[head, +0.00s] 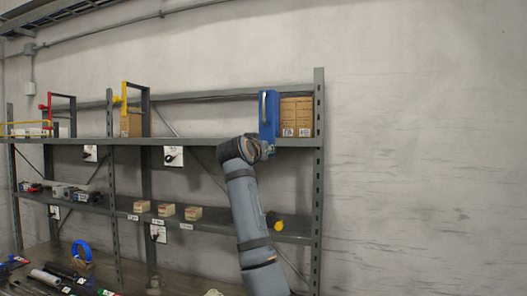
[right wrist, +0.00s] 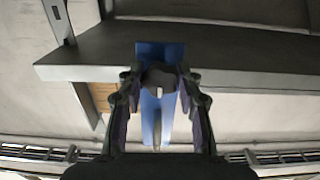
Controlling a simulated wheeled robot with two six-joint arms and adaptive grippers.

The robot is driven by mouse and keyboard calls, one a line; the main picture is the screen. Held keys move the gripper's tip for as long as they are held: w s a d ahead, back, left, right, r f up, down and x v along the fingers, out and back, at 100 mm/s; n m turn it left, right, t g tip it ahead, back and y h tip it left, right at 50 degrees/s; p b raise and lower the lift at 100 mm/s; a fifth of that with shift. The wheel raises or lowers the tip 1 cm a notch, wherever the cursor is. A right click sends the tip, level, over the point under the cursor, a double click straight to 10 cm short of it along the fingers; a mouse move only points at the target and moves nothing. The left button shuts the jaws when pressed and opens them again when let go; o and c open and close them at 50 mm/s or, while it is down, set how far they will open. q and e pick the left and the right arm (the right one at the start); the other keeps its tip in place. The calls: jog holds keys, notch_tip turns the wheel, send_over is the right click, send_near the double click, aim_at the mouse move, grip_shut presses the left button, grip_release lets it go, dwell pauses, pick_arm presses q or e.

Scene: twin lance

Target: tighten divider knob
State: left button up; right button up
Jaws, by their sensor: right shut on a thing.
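The blue divider (head: 264,122) stands upright on the top shelf near its right end, with a light slot-like strip down its face. My right gripper (head: 266,149) is at the divider's lower end, by the shelf's front edge. In the right wrist view, my right gripper's fingers close from both sides on a dark round knob (right wrist: 159,75), with the blue divider (right wrist: 149,120) behind it. The fingers hide the knob's sides, and the knob is hidden in the head view. My left gripper is in neither view.
The top shelf (head: 200,141) also bears stacked cartons (head: 297,117) right of the blue divider, a yellow divider (head: 124,98) and a red divider (head: 49,106). Small boxes (head: 166,210) and a yellow-ended item (head: 278,226) lie on the middle shelf. A grey post (head: 318,170) bounds the right.

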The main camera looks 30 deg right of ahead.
dwell(0.5)
jog(key=o, duration=1.2)
jog(key=shift+c, duration=0.2)
jog(key=v, duration=1.2)
